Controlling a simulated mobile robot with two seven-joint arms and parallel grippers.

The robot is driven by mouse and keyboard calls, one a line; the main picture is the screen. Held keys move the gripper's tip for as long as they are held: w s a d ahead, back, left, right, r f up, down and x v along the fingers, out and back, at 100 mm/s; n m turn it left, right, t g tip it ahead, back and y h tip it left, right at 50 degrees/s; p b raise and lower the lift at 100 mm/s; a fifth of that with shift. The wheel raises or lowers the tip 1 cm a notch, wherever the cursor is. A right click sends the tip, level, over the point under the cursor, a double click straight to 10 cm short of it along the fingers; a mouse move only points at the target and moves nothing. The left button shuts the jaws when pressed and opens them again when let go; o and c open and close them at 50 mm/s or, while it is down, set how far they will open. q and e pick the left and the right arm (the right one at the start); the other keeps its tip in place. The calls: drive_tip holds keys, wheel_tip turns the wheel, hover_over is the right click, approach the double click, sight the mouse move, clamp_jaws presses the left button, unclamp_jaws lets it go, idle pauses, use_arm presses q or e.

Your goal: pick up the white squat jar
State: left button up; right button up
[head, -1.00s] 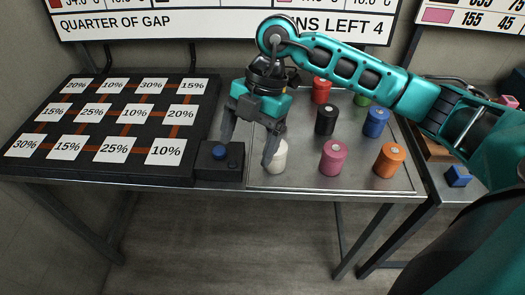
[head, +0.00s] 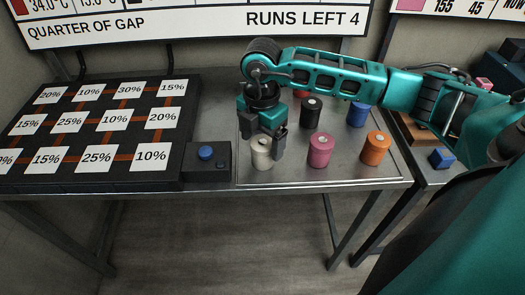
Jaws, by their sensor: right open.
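The white squat jar (head: 262,156) stands upright at the front left of the metal tray (head: 345,178). My right gripper (head: 263,140) is over the jar, pointing down, with its jaws open. One finger shows at the jar's upper right and the other at its upper left. I cannot tell whether either finger touches it. The gripper hides part of the jar's top. My left gripper is not in view.
A pink jar (head: 320,151) stands to the right of the white one, then an orange jar (head: 375,149). Black (head: 311,113) and blue (head: 356,114) jars stand behind. A black box with a blue button (head: 205,153) is at the left, beside the percentage board (head: 88,188).

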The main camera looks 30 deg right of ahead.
sight(262, 142)
wheel_tip(262, 142, down, 3)
drive_tip(key=shift+d+f, duration=0.1)
drive_tip(key=shift+c, duration=0.2)
drive_tip(key=c, duration=1.2)
